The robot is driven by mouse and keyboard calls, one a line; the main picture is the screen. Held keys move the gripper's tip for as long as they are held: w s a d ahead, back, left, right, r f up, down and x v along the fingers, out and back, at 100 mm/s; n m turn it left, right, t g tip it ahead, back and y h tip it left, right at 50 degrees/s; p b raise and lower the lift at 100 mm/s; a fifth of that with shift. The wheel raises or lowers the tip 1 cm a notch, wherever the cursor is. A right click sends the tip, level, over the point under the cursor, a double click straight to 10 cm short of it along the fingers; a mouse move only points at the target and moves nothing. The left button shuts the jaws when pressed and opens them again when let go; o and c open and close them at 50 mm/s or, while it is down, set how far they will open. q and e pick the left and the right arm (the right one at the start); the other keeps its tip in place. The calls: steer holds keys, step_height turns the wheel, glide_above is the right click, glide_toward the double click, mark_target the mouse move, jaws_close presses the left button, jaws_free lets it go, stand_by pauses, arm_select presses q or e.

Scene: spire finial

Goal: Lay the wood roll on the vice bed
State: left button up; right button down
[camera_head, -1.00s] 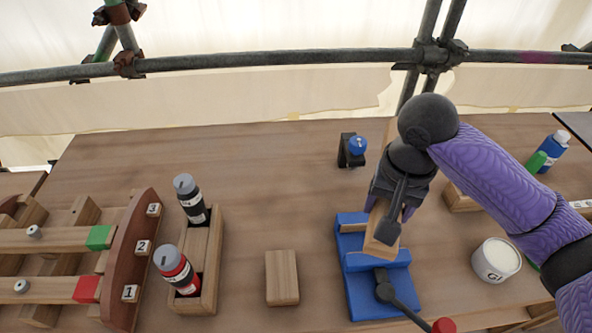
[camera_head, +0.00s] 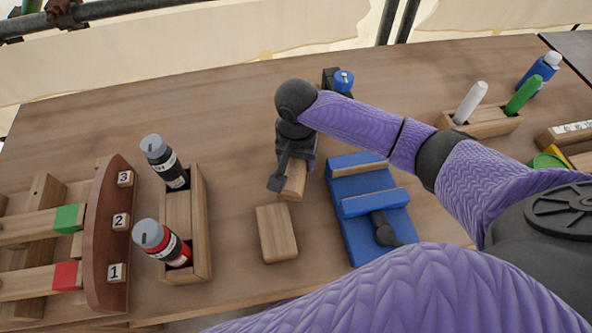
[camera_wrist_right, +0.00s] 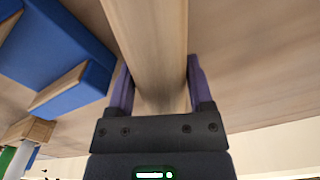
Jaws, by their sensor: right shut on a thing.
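My right gripper (camera_head: 290,168) is shut on the wood roll (camera_head: 293,182), a pale wooden piece whose lower end shows below the fingers. In the right wrist view the roll (camera_wrist_right: 148,45) runs up between the two fingers of the gripper (camera_wrist_right: 160,90). The blue vice (camera_head: 345,187) stands to the right of the gripper, with wood-faced jaws and a dark handle; its bed between the jaws is empty. The vice also shows at the left of the wrist view (camera_wrist_right: 60,40). The roll is apart from the vice. My left gripper is not in view.
A wooden block (camera_head: 277,233) lies just in front of the gripper. A holder with two bottles (camera_head: 201,225) stands left. A dark stand with a blue top (camera_head: 344,80) is behind. A marker holder (camera_head: 490,122) is at the right. The table's back left is clear.

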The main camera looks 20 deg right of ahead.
step_height(320, 180, down, 4)
steer(key=shift+r+b, duration=0.2)
steer(key=shift+b, duration=0.35)
steer(key=shift+r, duration=0.1)
jaws_free()
